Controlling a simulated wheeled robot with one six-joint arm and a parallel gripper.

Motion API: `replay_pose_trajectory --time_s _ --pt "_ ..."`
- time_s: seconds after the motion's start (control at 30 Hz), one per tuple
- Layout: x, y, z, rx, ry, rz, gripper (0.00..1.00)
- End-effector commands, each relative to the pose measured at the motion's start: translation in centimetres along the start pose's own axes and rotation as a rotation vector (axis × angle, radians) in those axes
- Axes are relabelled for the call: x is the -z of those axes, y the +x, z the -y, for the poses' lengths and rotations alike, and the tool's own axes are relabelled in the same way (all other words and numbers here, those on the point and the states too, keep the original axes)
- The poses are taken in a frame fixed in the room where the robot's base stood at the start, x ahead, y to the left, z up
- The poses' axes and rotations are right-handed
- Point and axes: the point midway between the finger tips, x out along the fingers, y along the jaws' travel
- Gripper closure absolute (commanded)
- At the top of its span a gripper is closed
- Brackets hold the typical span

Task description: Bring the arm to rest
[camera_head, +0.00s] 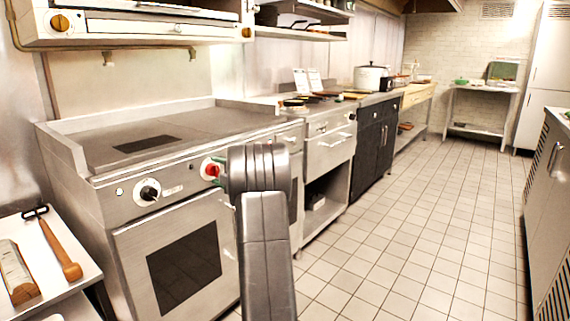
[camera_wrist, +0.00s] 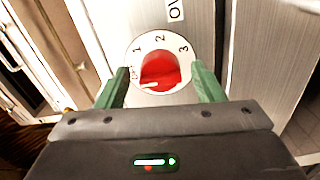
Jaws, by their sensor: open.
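My gripper (camera_wrist: 160,80) is open in the wrist view, with one green finger on each side of a red knob (camera_wrist: 165,68). Both fingers stand apart from the knob, and nothing is held. The knob sits on a white dial (camera_wrist: 133,48) marked 1, 2 and 3, with smaller lettering at the left. The red knob (camera_head: 212,170) also shows in the head view, on the front of a steel range. My grey arm rises in front of the range there and mostly hides the gripper.
The range (camera_head: 130,204) has a black knob (camera_head: 149,190) and a dark oven window. A side shelf (camera_head: 20,228) at lower left holds a wooden-handled tool (camera_head: 62,252). Counters run along the left wall, with a pot (camera_head: 371,78). The tiled floor (camera_head: 430,210) is clear; a steel unit (camera_head: 550,190) stands right.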

Motion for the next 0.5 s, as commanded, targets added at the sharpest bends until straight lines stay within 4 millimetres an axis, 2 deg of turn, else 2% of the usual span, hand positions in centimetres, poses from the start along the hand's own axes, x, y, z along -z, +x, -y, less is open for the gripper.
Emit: replay_pose_trajectory --time_s 0.5 --pt "0.11 0.0 -0.31 0.003 0.403 0.0 0.38"
